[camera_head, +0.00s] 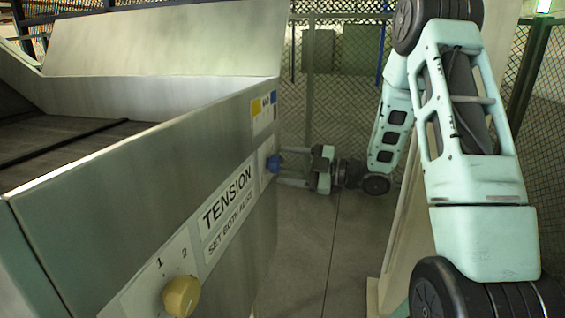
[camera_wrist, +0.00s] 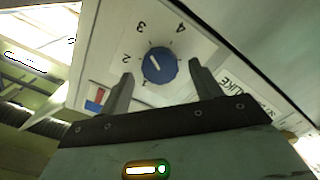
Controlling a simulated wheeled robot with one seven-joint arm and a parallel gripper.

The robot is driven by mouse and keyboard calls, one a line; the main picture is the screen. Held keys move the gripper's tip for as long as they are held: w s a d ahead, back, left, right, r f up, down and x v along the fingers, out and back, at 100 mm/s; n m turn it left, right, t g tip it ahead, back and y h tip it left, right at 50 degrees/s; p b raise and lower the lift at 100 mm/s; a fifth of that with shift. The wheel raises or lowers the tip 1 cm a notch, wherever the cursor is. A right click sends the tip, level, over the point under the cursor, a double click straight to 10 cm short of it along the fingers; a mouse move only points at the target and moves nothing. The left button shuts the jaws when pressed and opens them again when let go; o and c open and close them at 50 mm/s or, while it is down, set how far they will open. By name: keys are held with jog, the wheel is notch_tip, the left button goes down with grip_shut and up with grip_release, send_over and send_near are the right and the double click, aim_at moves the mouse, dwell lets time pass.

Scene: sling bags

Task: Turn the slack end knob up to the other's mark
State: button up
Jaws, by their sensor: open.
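A blue knob (camera_head: 273,163) sits at the far end of the machine's side panel. In the wrist view the blue knob (camera_wrist: 159,68) has a white pointer line aimed up-left, near the 2, on a plate marked 1 to 4. A yellow knob (camera_head: 182,296) sits at the near end of the panel; 1 and 2 show above it, and its pointer cannot be made out. My gripper (camera_head: 281,166) is open at the blue knob, with one finger on each side of it in the wrist view (camera_wrist: 160,74). I cannot tell whether the fingers touch it.
A TENSION label (camera_head: 228,198) with a "set both" line lies between the knobs. A small coloured sticker (camera_head: 263,112) is above the blue knob. The grey machine (camera_head: 130,180) fills the left. Mesh fence (camera_head: 330,100) stands behind; floor (camera_head: 315,235) beside the panel is clear.

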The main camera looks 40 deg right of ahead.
jog(key=shift+x, duration=1.05)
jog(key=c, duration=1)
jog(key=shift+m+p, duration=0.3)
